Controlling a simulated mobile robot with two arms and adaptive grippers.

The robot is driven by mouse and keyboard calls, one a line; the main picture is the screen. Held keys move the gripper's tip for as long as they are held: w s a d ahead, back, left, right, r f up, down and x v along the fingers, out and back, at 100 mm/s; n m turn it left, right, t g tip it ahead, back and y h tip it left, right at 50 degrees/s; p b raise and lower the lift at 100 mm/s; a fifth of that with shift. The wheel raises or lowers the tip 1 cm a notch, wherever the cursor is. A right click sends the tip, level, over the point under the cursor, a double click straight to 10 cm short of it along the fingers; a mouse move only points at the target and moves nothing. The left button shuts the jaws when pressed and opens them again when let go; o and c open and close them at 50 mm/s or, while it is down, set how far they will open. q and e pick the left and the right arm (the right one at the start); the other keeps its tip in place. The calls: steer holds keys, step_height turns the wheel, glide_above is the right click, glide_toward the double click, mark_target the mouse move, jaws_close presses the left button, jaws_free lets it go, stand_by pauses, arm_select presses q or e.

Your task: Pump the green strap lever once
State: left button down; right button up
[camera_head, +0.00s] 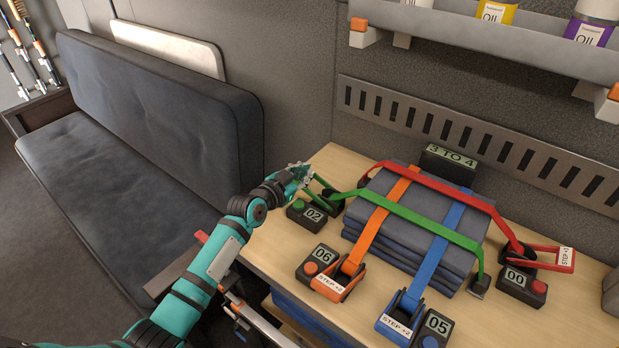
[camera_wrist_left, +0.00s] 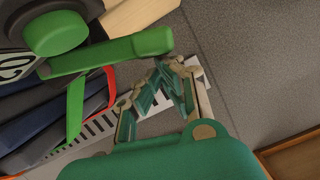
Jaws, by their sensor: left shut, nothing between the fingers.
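The green strap (camera_head: 415,217) runs across a stack of dark folded pads (camera_head: 400,235). Its green lever (camera_head: 326,184) rises from the ratchet at the left end, beside the counter box (camera_head: 304,215) reading 02. My left gripper (camera_head: 303,174) is shut and empty, close to the lever's free end. My right gripper is not in view.
Orange (camera_head: 391,206), blue (camera_head: 437,247) and red (camera_head: 440,186) straps also cross the stack, with counters reading 06, 05 and 00. A sign (camera_head: 449,163) reads 3 TO 4. A shelf with bottles hangs above; a dark sofa (camera_head: 150,120) is left.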

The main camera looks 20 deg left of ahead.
mark_target(297, 181)
arm_select(q)
steer(key=f, duration=0.1)
steer(key=a+f+n+b, duration=0.1)
steer(key=n+b, duration=0.1)
steer(key=shift+w+a+f+h, duration=0.15)
steer(key=shift+w+f+h, duration=0.1)
steer(key=shift+f+h, duration=0.15)
steer(key=shift+r+g, duration=0.15)
steer(key=shift+g, duration=0.15)
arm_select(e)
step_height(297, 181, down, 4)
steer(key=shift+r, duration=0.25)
arm_select(q)
steer(key=shift+r+p, duration=0.35)
steer(key=shift+r, duration=0.05)
steer(key=r+p, duration=0.3)
steer(key=r, duration=0.1)
steer(key=shift+s, duration=0.25)
steer(key=v, duration=0.9)
steer(key=shift+s+f+b, duration=0.25)
steer(key=shift+s+b, duration=0.1)
steer(key=shift+b, duration=0.05)
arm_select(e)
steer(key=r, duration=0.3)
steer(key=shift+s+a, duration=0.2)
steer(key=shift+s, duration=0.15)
